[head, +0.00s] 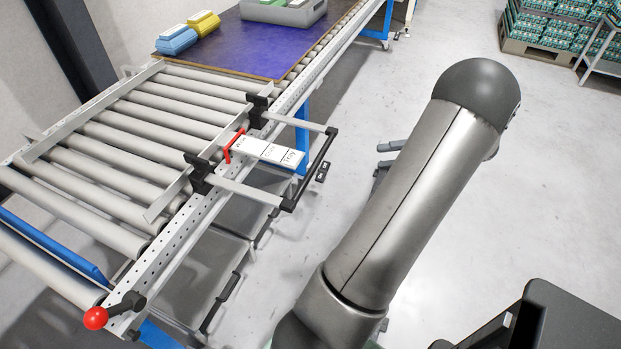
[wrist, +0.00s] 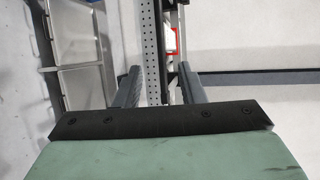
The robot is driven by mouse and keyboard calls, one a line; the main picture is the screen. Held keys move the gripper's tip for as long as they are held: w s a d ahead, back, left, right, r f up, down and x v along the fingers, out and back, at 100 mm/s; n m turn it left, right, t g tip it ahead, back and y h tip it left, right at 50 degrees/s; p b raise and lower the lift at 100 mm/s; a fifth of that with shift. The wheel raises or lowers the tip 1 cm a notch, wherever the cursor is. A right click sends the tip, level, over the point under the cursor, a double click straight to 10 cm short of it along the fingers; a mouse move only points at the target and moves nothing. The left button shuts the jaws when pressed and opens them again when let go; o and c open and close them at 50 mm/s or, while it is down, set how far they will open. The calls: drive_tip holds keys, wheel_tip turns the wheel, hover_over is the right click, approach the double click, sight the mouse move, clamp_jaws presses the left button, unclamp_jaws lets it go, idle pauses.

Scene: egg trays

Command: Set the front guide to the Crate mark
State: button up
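The front guide's light metal bar (head: 170,199) lies over the rollers near the conveyor's front side. Its two rods pass through black clamps (head: 200,173) to a black U-shaped handle (head: 322,160) outside the frame. Between the rods is a white scale plate (head: 268,150) with marks; "Tray" is readable at its outer end, the other words are small. A red pointer (head: 234,146) sits at the plate's inner end, by the mark farthest from Tray. Red also shows in the wrist view (wrist: 177,41). My gripper (head: 383,160) is right of the handle, apart from it, partly hidden by my arm. Its fingers (wrist: 160,88) are spread and empty.
The roller conveyor (head: 130,278) has a perforated side rail and a red-knobbed lever (head: 96,318) at its near end. A far guide bar (head: 95,110) crosses the rollers. Egg cartons (head: 176,40) sit at the back.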

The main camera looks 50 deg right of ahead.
sight(315, 163)
drive_tip(key=x, duration=1.7)
drive_tip(key=shift+w+a, duration=0.1)
drive_tip(key=shift+w, duration=0.05)
